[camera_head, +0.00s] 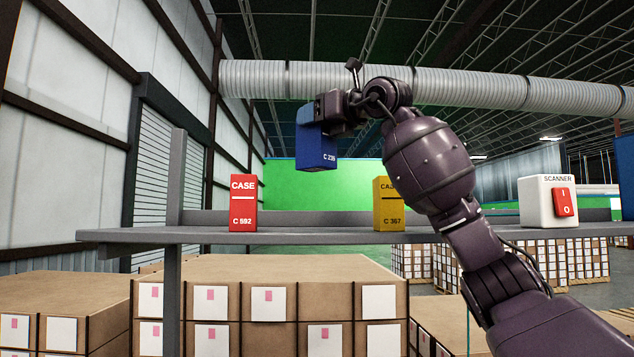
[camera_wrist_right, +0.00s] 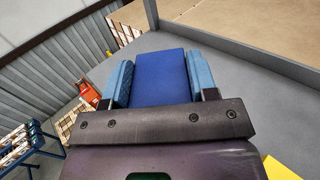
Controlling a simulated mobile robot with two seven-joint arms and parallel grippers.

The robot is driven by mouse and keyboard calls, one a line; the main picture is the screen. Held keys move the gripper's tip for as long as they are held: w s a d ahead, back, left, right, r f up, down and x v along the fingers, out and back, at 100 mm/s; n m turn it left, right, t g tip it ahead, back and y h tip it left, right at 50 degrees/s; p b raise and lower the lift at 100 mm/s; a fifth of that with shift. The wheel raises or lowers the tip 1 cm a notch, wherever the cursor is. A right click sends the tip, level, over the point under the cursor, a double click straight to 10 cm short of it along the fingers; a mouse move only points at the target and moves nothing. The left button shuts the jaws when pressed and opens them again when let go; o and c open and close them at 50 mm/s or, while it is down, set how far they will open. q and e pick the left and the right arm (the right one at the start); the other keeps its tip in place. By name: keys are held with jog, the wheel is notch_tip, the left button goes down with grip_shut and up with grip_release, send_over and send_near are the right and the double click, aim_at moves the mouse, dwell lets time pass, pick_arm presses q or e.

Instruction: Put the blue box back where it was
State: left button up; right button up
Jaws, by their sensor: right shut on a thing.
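My right gripper (camera_head: 308,113) is shut on the blue box (camera_head: 317,153), labelled C 235, and holds it in the air above the shelf (camera_head: 300,237). In the wrist view the blue box (camera_wrist_right: 160,78) sits between the two light blue fingers of the right gripper (camera_wrist_right: 160,82). Below the held box, the shelf is bare between the red case (camera_head: 243,204) and the yellow case (camera_head: 382,205). My left gripper is not in view.
A white scanner (camera_head: 537,203) with a red switch stands at the shelf's right. A grey post (camera_head: 177,180) rises at its left end. Stacked cartons (camera_head: 275,272) stand below the shelf. The yellow case (camera_wrist_right: 285,170) shows at the wrist view's lower right.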

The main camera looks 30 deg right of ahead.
aim_at(317, 170)
notch_tip(317, 170, down, 8)
jog(key=shift+r, duration=0.15)
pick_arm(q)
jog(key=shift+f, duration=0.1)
pick_arm(e)
notch_tip(317, 170, down, 4)
jog(key=shift+f, duration=0.1)
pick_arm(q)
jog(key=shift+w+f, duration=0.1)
pick_arm(e)
jog(key=shift+f, duration=0.1)
jog(key=o, duration=0.6)
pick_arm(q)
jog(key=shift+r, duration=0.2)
pick_arm(e)
jog(key=o, duration=0.4)
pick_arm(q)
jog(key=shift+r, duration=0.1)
